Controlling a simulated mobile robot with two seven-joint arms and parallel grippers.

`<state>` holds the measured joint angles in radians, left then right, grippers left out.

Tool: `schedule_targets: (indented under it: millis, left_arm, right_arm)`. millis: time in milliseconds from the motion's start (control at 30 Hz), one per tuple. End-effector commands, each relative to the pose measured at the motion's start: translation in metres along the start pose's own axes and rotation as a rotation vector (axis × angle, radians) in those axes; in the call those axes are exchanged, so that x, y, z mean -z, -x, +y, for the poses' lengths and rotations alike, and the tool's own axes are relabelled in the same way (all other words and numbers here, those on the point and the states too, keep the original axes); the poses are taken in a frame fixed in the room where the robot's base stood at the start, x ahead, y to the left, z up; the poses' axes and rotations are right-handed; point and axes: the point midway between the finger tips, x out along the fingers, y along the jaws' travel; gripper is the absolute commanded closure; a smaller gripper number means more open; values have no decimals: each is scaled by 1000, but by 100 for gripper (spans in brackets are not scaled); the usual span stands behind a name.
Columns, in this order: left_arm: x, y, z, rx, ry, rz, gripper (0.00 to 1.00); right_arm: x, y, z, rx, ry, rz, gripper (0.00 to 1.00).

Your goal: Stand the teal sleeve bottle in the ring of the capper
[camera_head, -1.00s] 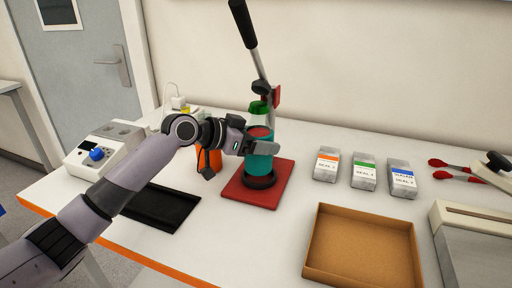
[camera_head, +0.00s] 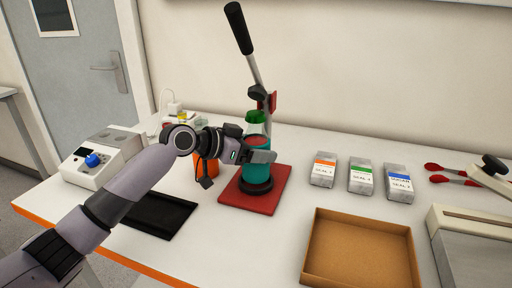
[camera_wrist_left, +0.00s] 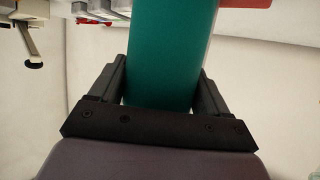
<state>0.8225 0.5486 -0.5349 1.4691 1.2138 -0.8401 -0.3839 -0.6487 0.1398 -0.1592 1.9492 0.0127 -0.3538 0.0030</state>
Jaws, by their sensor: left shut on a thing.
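The teal sleeve bottle (camera_head: 250,174) is upright on the capper, with clear glass and red contents above the sleeve. Its lower end meets the dark ring (camera_head: 257,188) on the capper's red base (camera_head: 232,196). I cannot tell how deep its foot sits in the ring. My left gripper (camera_head: 262,156) is shut on the bottle from the left, across the upper sleeve. In the left wrist view the teal sleeve (camera_wrist_left: 165,60) fills the space between both fingers. The capper's lever (camera_head: 240,30) is raised. A green part (camera_head: 256,117) shows above the bottle. The right gripper is not in view.
An orange object (camera_head: 206,170) stands close left of the capper, under my left arm. A black tray (camera_head: 160,214) lies in front of it. Three seal boxes (camera_head: 361,177) and an open brown box (camera_head: 360,250) are at right. White table is free between capper and boxes.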

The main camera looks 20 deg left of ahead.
Motion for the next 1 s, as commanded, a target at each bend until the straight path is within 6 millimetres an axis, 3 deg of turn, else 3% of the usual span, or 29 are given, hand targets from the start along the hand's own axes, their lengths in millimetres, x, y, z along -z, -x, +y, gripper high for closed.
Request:
schedule_targets:
  millis: [1000]
  left_arm:
    - [-15, -6, 0, 1, 0, 5, 65]
  right_arm:
    - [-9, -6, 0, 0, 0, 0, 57]
